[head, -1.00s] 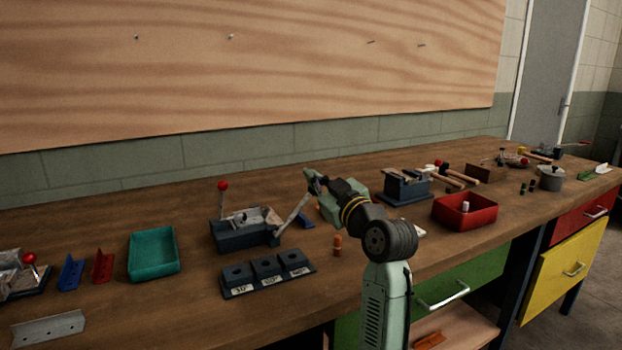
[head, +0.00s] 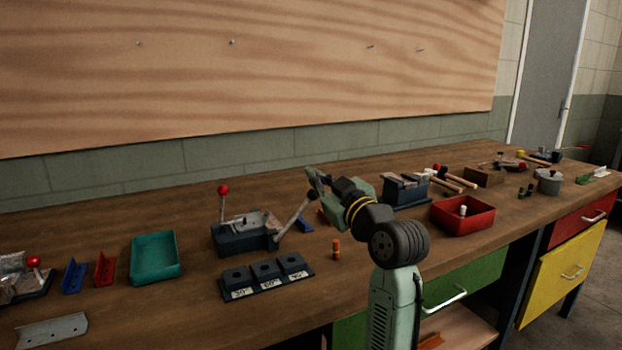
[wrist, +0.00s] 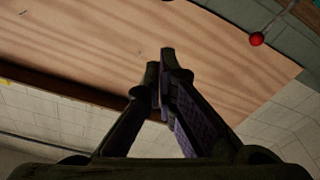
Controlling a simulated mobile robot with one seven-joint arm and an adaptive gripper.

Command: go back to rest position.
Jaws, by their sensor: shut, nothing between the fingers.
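My gripper (head: 316,176) is raised above the workbench, right of the dark fixture with a red-knobbed lever (head: 240,232). In the wrist view the two fingers (wrist: 167,55) meet at their tips, with nothing between them. Behind them are the wooden wall board (wrist: 120,60) and pale wall tiles. A red knob (wrist: 257,39) shows at the upper right of the wrist view. My arm rises from the front edge of the bench and hides part of the bench behind it.
On the bench (head: 120,300) are a teal tray (head: 155,258), a block with angle labels (head: 266,277), an orange cylinder (head: 336,249), a red bin (head: 463,215) and a dark vise-like block (head: 406,190). Several tools lie at the far right. Space above the bench is clear.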

